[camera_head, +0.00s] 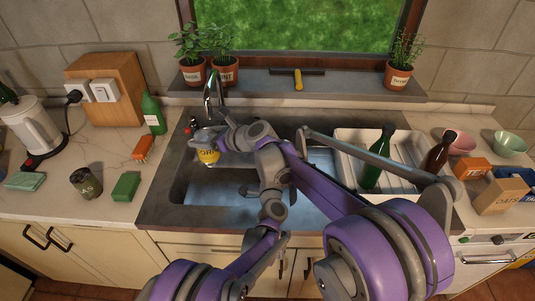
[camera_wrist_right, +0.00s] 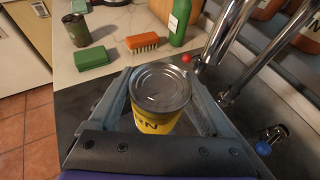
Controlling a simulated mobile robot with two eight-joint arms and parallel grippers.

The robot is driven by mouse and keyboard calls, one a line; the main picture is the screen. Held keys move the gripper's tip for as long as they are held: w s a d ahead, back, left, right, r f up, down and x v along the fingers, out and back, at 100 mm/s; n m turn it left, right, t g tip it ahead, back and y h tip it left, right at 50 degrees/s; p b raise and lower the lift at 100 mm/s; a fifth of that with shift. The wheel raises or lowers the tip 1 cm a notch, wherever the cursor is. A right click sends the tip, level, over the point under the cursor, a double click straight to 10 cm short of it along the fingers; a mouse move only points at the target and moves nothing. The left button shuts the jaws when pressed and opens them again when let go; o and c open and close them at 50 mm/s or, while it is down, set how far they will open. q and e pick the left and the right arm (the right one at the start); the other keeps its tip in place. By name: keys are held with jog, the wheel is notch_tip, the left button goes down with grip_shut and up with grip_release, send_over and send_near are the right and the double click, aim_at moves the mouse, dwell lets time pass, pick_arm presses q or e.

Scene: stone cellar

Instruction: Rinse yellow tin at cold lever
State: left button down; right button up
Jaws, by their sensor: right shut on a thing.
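My right gripper (camera_head: 207,141) is shut on the yellow tin (camera_head: 208,156) over the left basin of the sink, close to the tap (camera_head: 212,88). In the right wrist view the yellow tin (camera_wrist_right: 156,122) sits between the two fingers (camera_wrist_right: 160,106), its grey metal lid towards the camera. The cold lever's blue knob (camera_wrist_right: 263,148) shows there at the right, beside the tin and apart from it. The red knob (camera_wrist_right: 186,58) is on the far side. No stream of water is visible.
A drying rack (camera_head: 345,160) with a green bottle (camera_head: 376,160) stands right of the sink. A green bottle (camera_head: 153,114), an orange brush (camera_head: 142,148), a green sponge (camera_head: 125,186) and a dark can (camera_head: 86,184) are on the left counter. Potted herbs line the sill (camera_head: 345,83).

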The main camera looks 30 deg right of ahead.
jog(key=s+a, duration=0.1)
jog(key=a, duration=0.1)
jog(key=s+a, duration=0.2)
jog(key=shift+a, duration=0.1)
dwell(0.3)
dwell(1.2)
jog(key=s+a+r, duration=0.3)
jog(key=a+r, duration=0.1)
jog(key=shift+p, duration=0.45)
jog(key=shift+a+f, duration=0.1)
dwell(1.0)
